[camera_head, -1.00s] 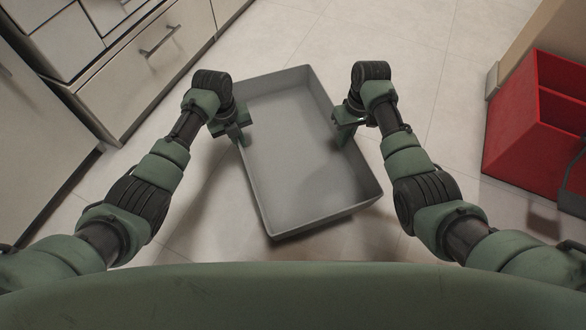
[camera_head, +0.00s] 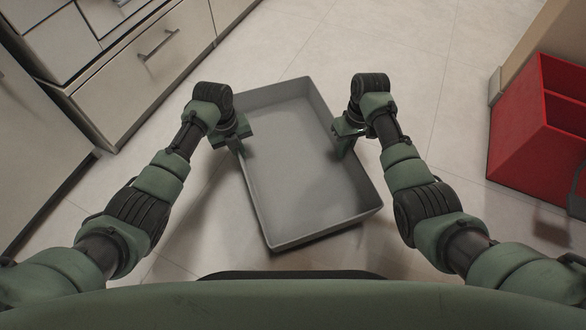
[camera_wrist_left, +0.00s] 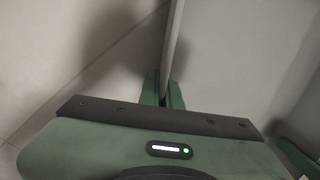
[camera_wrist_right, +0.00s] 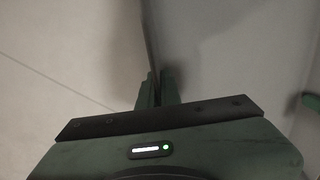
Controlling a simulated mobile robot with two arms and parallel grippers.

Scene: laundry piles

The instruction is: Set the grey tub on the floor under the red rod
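The grey tub (camera_head: 312,172) is an empty, open rectangular box in the middle of the head view, turned slightly. My left gripper (camera_head: 238,142) is shut on its left wall, and my right gripper (camera_head: 344,144) is shut on its right wall. In the left wrist view the tub wall (camera_wrist_left: 173,45) runs between the close fingers (camera_wrist_left: 163,95). In the right wrist view the fingers (camera_wrist_right: 157,92) close on the other wall (camera_wrist_right: 151,45). A shadow lies beside the tub; I cannot tell its exact height above the floor. No red rod is in view.
A cabinet with drawers (camera_head: 140,75) stands at upper left. A red compartmented box (camera_head: 520,135) stands at right beside a beige panel edge (camera_head: 530,50).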

